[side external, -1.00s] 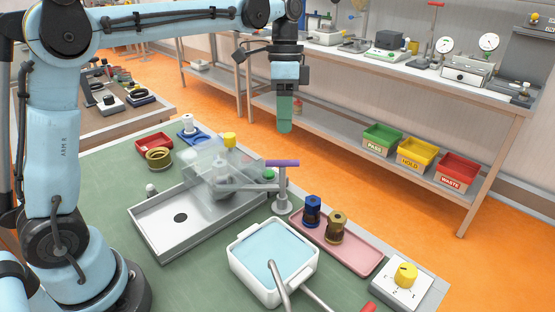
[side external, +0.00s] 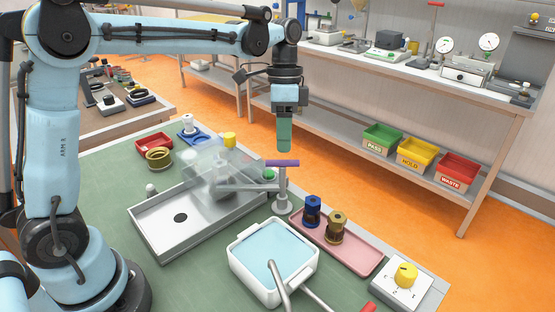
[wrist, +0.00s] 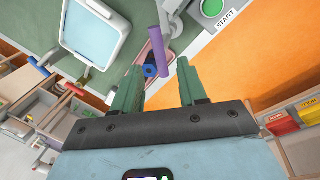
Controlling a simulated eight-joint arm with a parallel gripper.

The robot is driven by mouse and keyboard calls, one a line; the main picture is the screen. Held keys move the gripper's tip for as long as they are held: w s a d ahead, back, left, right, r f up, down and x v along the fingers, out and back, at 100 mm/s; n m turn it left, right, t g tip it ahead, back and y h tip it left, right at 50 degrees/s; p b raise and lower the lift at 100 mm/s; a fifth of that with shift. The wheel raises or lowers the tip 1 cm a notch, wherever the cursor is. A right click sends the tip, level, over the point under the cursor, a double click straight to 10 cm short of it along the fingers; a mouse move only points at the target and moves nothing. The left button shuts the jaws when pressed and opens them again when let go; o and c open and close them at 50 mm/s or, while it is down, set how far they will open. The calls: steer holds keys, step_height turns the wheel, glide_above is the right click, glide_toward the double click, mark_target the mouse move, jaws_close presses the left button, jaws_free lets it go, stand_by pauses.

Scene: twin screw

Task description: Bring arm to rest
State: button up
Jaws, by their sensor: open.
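My gripper (side external: 284,148) hangs pointing down above the far edge of the green bench, behind the purple-handled stand (side external: 282,180). In the wrist view its two green fingers (wrist: 158,82) are spread apart, with nothing held between them. The purple bar (wrist: 161,28) and a blue spool (wrist: 150,71) show beyond the fingertips, well below them. In the side view my gripper is clear of everything on the bench.
A pink tray (side external: 366,262) holds a blue spool (side external: 312,209) and a brass spool (side external: 336,226). A white basin (side external: 240,270), a metal tray (side external: 150,222) and a clear cover (side external: 205,165) stand nearby. A yellow dial (side external: 405,274) sits at the right. Air around my gripper is free.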

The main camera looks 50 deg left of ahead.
steer(key=f, duration=0.4)
steer(key=shift+s+d, duration=0.3)
steer(key=n, duration=0.4)
steer(key=shift+a+r+t, duration=0.1)
steer(key=shift+t, duration=0.3)
steer(key=n, duration=0.4)
steer(key=shift+s+t+h, duration=0.1)
steer(key=shift+t+h, duration=0.2)
steer(key=shift+a, duration=0.1)
